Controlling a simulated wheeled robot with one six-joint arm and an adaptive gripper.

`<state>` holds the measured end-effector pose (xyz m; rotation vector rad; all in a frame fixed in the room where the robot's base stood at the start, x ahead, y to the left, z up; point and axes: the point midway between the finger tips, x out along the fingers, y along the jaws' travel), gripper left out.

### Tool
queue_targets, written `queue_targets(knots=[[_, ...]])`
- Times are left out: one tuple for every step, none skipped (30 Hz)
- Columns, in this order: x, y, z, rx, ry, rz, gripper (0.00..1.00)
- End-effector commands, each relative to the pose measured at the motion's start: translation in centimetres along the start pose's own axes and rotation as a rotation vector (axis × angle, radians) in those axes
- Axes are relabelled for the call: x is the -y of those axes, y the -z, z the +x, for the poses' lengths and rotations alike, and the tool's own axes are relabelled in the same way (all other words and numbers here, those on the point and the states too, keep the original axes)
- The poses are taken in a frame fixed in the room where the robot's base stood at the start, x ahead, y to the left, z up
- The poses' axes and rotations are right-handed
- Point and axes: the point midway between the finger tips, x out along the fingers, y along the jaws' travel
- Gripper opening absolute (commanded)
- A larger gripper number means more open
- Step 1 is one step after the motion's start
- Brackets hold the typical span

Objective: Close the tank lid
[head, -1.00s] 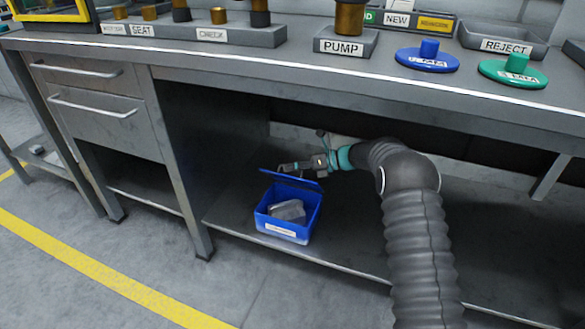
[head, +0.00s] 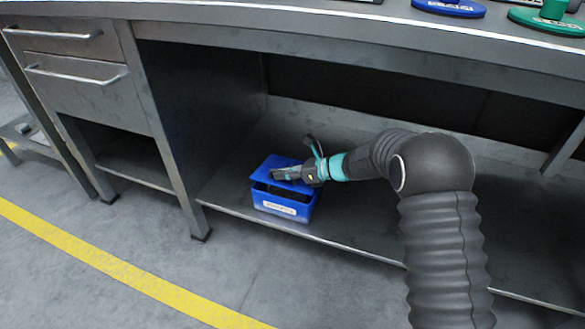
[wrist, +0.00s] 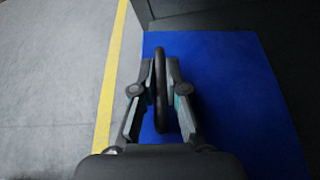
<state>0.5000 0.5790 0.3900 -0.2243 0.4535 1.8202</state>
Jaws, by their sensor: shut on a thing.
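The blue box, the tank (head: 289,206), stands on the low shelf under the bench with a white label on its front. Its blue lid (head: 274,162) is low over the box, tilted, with a dark gap at the front. My gripper (head: 279,174) is over the lid. In the wrist view my gripper (wrist: 161,98) is shut on a dark, upright, loop-like handle (wrist: 160,70) above the blue lid (wrist: 235,95). The box's contents are mostly hidden by the lid and my gripper.
The bench top (head: 300,30) overhangs the shelf (head: 345,245). A bench leg (head: 172,160) and drawers (head: 85,90) stand left of the box. Shelf room is free to the right, partly behind my arm. A yellow floor line (head: 110,265) runs in front.

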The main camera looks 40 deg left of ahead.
Motion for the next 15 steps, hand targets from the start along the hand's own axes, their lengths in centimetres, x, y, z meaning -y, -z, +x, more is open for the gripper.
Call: queue_targets(knots=[[0.1, 0.5, 0.6, 0.001, 0.005, 0.001, 0.0], [0.0, 0.8, 0.7, 0.001, 0.004, 0.001, 0.0], [-0.1, 1.1, 0.8, 0.001, 0.004, 0.001, 0.0], [-0.1, 1.3, 0.9, 0.001, 0.004, 0.001, 0.0], [-0.1, 1.5, 1.0, 0.002, 0.004, 0.0, 0.0], [-0.1, 1.7, 1.1, 0.002, 0.004, 0.0, 0.0], [0.0, 1.8, 1.1, 0.003, 0.005, 0.0, 0.0], [0.0, 2.0, 1.2, 0.003, 0.005, -0.001, 0.0], [0.1, 2.1, 1.2, 0.004, 0.005, -0.001, 0.0], [0.1, 2.2, 1.2, 0.004, 0.005, -0.002, 0.0], [0.1, 2.3, 1.3, 0.005, 0.005, -0.002, 0.0], [0.1, 2.4, 1.3, 0.005, 0.006, -0.002, 0.0], [0.2, 2.5, 1.3, 0.006, 0.006, -0.002, 0.0], [0.2, 2.5, 1.3, 0.006, 0.006, -0.002, 0.0], [0.2, 2.6, 1.3, 0.006, 0.006, -0.002, 0.0]])
